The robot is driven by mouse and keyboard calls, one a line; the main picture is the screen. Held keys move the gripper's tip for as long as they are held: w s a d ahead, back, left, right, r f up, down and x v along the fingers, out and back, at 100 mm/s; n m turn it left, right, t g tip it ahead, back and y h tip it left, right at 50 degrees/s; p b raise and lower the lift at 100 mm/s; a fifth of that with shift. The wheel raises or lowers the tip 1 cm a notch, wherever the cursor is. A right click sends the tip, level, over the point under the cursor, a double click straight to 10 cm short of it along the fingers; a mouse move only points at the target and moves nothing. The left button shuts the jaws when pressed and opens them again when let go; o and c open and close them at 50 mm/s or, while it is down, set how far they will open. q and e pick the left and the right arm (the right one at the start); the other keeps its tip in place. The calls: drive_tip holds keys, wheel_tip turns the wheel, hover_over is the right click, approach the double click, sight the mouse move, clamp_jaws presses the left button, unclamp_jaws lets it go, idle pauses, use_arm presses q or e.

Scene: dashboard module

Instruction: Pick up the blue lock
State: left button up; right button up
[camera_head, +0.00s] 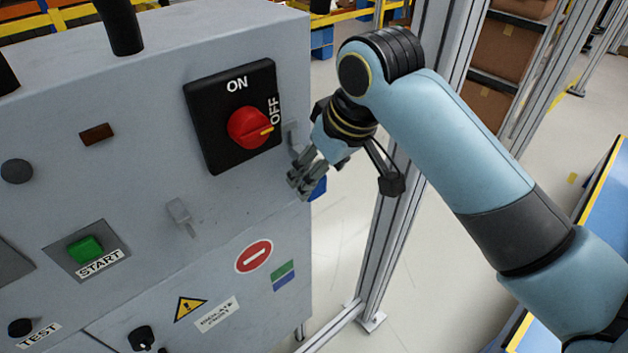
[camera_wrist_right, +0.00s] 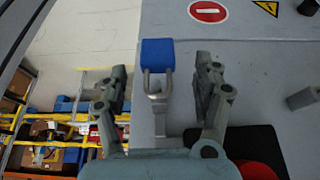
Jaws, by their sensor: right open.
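The blue lock (camera_wrist_right: 158,53) hangs by its metal shackle from a grey bracket on the side edge of the grey panel. In the head view only part of the lock (camera_head: 319,188) shows behind my right gripper (camera_head: 306,176). My right gripper is open, and in the right wrist view its fingers (camera_wrist_right: 161,78) stand on either side of the shackle and bracket, with gaps on both sides. The lock body lies just beyond the fingertips. My left gripper is in neither view.
The grey dashboard module (camera_head: 150,190) carries a red rotary switch (camera_head: 249,128), a green start button (camera_head: 85,249) and a small grey tab (camera_head: 180,212). A metal frame post (camera_head: 385,235) stands just right of the module. Open floor shows between them.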

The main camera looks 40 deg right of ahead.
sight(321, 189)
drive_tip(key=x, duration=0.4)
drive_tip(key=shift+w+d+p, duration=0.1)
drive_tip(key=shift+w+p, duration=0.15)
drive_tip(key=shift+p, duration=0.15)
drive_tip(key=c, duration=1.3)
